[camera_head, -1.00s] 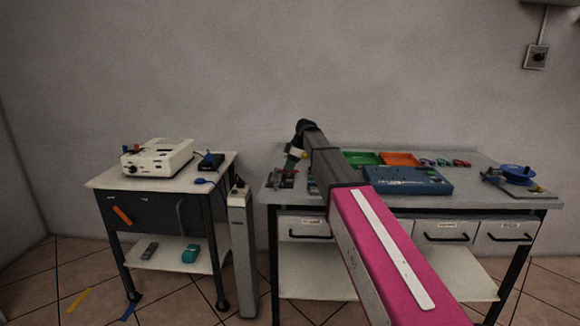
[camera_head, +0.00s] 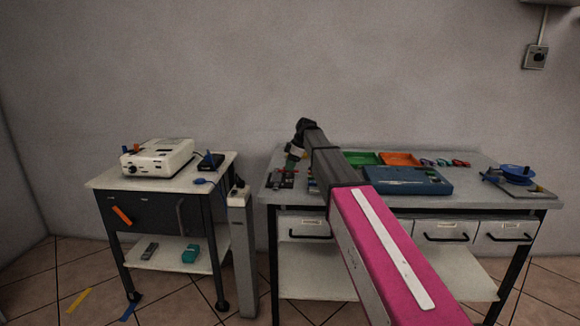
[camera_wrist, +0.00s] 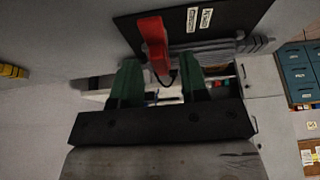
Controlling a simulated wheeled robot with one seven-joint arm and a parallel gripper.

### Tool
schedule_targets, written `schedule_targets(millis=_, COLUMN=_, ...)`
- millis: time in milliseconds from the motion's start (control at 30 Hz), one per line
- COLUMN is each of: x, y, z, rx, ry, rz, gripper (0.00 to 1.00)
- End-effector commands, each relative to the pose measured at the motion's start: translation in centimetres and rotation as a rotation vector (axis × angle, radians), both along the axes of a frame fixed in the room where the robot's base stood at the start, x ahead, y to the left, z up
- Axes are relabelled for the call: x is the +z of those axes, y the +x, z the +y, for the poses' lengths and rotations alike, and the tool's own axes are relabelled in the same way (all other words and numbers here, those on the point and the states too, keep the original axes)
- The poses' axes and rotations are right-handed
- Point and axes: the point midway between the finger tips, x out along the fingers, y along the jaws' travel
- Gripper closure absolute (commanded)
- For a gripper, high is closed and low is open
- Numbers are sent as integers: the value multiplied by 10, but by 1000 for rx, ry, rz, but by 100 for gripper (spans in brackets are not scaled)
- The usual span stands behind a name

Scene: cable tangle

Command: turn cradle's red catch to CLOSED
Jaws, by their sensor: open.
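The red catch (camera_wrist: 152,40) shows in the wrist view on a dark plate (camera_wrist: 130,28) with small white labels, whose words I cannot read. A grey ribbed part (camera_wrist: 215,48) lies beside the catch. My gripper (camera_wrist: 158,72) is open, with its two green fingers apart and the lower end of the red catch between or just beyond their tips. I cannot tell whether a finger touches it. In the head view my gripper (camera_head: 292,162) is low over the left end of the bench, next to the small dark cradle (camera_head: 283,180), which is partly hidden and too small to read.
The bench (camera_head: 470,180) holds a green tray (camera_head: 362,158), an orange tray (camera_head: 400,158), a blue case (camera_head: 405,181) and a blue reel (camera_head: 516,172). A cart (camera_head: 105,180) with a white device (camera_head: 158,157) stands left. A grey post (camera_head: 240,250) stands between them.

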Motion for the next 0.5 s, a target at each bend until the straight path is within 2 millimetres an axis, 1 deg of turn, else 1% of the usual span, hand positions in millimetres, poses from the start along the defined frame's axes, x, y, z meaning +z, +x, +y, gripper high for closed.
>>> schedule_targets(millis=167, x=23, y=0, z=-9, rx=-1, ry=1, rz=-3, gripper=60)
schedule_targets(millis=400, x=65, y=0, z=-27, rx=-1, ry=1, rz=-2, gripper=60)
schedule_targets(millis=500, x=79, y=0, z=-33, rx=-1, ry=0, rz=-2, gripper=60)
